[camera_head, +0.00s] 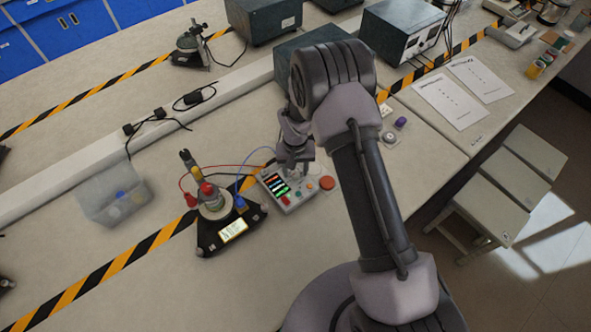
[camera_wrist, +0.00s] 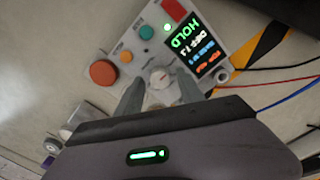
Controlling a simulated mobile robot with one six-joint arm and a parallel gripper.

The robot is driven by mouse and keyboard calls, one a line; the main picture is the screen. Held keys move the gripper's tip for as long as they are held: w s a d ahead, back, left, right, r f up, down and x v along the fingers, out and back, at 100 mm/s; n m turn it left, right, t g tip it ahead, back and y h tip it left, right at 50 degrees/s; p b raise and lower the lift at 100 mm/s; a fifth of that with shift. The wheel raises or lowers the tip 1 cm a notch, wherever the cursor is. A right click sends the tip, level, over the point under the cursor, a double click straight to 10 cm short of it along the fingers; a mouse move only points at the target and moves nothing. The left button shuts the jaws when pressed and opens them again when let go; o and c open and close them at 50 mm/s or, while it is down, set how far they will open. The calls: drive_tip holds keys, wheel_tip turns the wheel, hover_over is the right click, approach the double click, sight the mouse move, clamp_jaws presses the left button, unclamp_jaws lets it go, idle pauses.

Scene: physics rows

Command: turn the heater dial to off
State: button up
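The heater's control box (camera_head: 284,196) stands on the bench under my gripper (camera_head: 296,164) in the head view. In the wrist view the same box (camera_wrist: 146,42) shows a pale round dial (camera_wrist: 160,77) with a small mark on its face. My gripper (camera_wrist: 161,88) is open, with one finger on each side of the dial. A gap seems to show between the dial and each finger; contact cannot be told. The lit display (camera_wrist: 187,42) reads HOLD in green, with white, blue and orange lines below. In the head view the gripper largely hides the dial.
A clear bin (camera_head: 112,204) lies farther left.

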sight(296, 173)
wheel_tip(296, 173, up, 17)
drive_tip(key=p, duration=0.2)
drive_tip(key=shift+r, duration=0.2)
drive_tip(key=shift+s, duration=0.1)
idle(0.4)
